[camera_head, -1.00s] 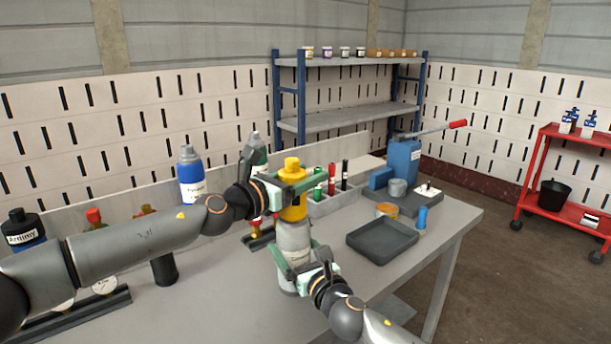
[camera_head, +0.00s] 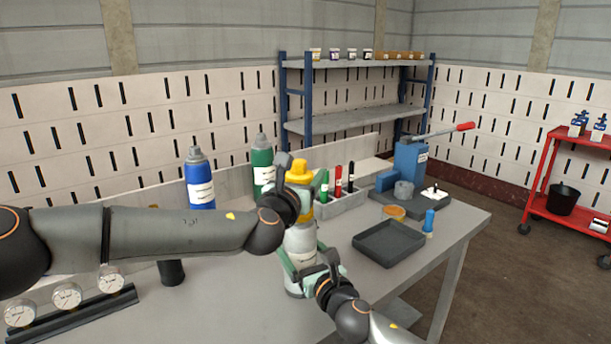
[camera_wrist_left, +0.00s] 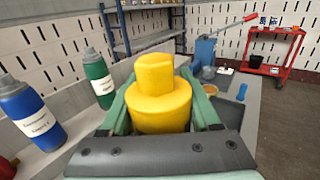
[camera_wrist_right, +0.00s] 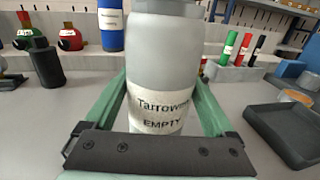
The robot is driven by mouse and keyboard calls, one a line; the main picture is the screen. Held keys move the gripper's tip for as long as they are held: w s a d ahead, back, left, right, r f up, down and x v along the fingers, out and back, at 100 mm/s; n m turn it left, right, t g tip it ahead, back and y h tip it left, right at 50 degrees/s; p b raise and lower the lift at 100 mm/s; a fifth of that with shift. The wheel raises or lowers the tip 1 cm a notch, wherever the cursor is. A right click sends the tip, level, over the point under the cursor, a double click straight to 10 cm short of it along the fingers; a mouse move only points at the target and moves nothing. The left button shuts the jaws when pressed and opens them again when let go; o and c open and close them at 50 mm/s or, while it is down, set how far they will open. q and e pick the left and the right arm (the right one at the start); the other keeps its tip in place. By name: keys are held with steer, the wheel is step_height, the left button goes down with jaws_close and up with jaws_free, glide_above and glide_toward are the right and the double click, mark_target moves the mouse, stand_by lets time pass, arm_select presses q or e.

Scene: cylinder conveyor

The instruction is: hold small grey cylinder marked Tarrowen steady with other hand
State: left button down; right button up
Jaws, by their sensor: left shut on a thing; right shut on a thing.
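The small grey cylinder (camera_head: 300,247) stands upright on the bench. Its label in the right wrist view reads "Tarrowen EMPTY" (camera_wrist_right: 160,112). My right gripper (camera_head: 306,272) is shut around its lower body. A yellow piece (camera_head: 299,176) sits on top of the cylinder. My left gripper (camera_head: 292,192) is shut on this yellow piece, which fills the space between its fingers in the left wrist view (camera_wrist_left: 157,95). The cylinder's neck is partly hidden by my left gripper.
A blue cylinder (camera_head: 199,182) and a green one (camera_head: 263,165) stand behind. A marker holder (camera_head: 340,205), dark tray (camera_head: 388,243) and blue press (camera_head: 409,165) are to the right. Round gauges (camera_head: 67,297) lie front left. Bare bench (camera_head: 235,300) shows left of the cylinder.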

arm_select(q)
steer(key=n+y, duration=0.2)
steer(key=y, duration=0.1)
steer(key=a+n+y, duration=0.1)
steer(key=n+y, duration=0.1)
steer(key=y, duration=0.2)
steer(key=shift+a+n+t, duration=0.15)
steer(key=shift+n+t, duration=0.25)
steer(key=shift+a+n+y, duration=0.4)
steer(key=shift+n+y, duration=0.2)
steer(key=shift+y, duration=0.6)
steer(key=shift+w, duration=0.1)
steer(key=shift+c, duration=1)
jaws_free()
steer(key=shift+d, duration=0.1)
steer(key=m+h, duration=0.2)
steer(key=h, duration=0.1)
steer(key=m+h, duration=0.1)
steer(key=shift+d+h, duration=0.25)
steer(key=shift+h, duration=0.15)
steer(key=shift+d+m+g+h, duration=0.2)
steer(key=shift+d+m+h, duration=0.15)
steer(key=shift+m+h, duration=0.6)
steer(key=shift+d+m+g+h, duration=0.2)
steer(key=shift+d+m+h, duration=0.25)
steer(key=shift+h, duration=0.9)
